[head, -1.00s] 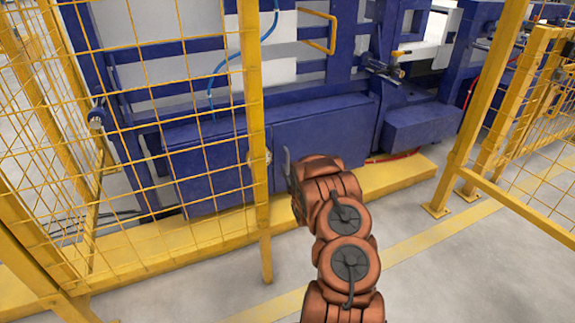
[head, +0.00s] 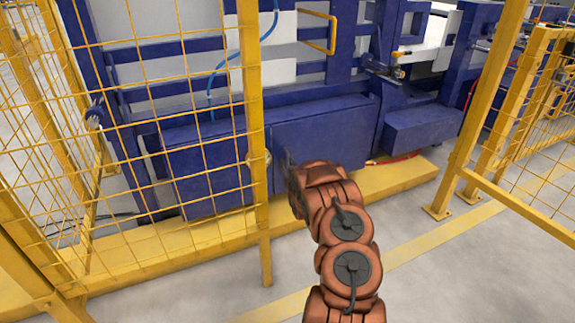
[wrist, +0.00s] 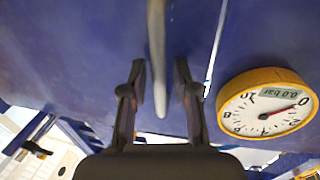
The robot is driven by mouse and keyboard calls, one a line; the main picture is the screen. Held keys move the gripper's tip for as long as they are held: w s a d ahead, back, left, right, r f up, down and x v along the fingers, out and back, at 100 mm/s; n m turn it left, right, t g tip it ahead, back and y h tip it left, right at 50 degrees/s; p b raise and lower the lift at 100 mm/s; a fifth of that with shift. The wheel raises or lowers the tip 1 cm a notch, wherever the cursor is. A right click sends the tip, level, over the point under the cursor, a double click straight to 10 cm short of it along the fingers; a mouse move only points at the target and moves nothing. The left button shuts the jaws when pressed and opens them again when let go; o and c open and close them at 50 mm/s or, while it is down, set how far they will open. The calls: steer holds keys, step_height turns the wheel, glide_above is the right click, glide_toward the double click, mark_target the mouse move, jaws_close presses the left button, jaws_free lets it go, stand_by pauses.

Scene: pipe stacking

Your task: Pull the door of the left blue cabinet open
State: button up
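The blue cabinet front (head: 320,132) is low on the machine, with a second blue panel (head: 200,165) to its left behind the yellow mesh. My gripper (head: 287,160) is by the left part of the cabinet front, just right of the yellow post; my arm partly hides it. In the wrist view, my gripper (wrist: 159,85) is open. A grey bar-like handle (wrist: 157,50) runs between its two fingers, with a visible gap on each side. The blue surface (wrist: 80,50) is behind it. A narrow light seam runs right of the handle. Contact cannot be told.
A yellow-rimmed gauge (wrist: 265,103) is close to the right finger in the wrist view. The yellow fence post (head: 256,130) stands just left of my gripper. A yellow floor beam (head: 390,178) runs along the cabinet's foot. Open floor (head: 440,260) lies at right.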

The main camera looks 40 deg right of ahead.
jaws_close()
steer(key=shift+s+a, duration=0.1)
stand_by(0.4)
